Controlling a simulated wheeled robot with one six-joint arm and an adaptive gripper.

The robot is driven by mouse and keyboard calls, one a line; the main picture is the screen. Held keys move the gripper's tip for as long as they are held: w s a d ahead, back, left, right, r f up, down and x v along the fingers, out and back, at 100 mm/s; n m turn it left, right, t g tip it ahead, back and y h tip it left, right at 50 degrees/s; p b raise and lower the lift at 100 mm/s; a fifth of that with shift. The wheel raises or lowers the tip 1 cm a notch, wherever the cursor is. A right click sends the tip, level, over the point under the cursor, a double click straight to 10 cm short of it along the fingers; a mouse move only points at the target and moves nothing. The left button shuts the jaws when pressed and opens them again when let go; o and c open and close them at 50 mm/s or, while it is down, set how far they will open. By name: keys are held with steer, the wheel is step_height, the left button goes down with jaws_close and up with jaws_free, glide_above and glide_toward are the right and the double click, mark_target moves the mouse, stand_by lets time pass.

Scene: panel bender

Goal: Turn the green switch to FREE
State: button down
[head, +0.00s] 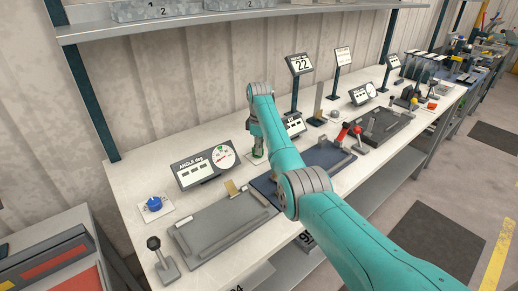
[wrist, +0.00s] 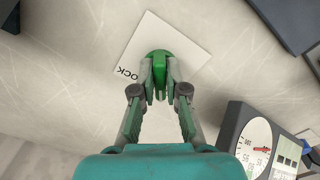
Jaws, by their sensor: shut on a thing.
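The green switch (wrist: 160,52) is a round knob with a raised grip bar, on a white plate (wrist: 185,35) on the bench. My gripper (wrist: 160,82) points down at it in the wrist view, its two fingers shut on the switch's grip bar. "OCK" shows on the plate at the left of the knob; the rest of the lettering, including any FREE mark, is hidden or out of sight. In the head view my gripper (head: 256,150) stands over the switch at the back of the bench, and my arm covers part of this area.
An angle display with a dial (head: 206,165) stands left of my gripper in the head view. A blue knob (head: 154,204), a black-knobbed lever (head: 160,258) and a grey panel bender (head: 222,225) are at the front left. Signs on posts (head: 299,65) stand behind.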

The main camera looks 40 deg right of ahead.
steer(key=c, duration=1.2)
jaws_free()
step_height(320, 180, up, 12)
steer(key=shift+s, duration=0.1)
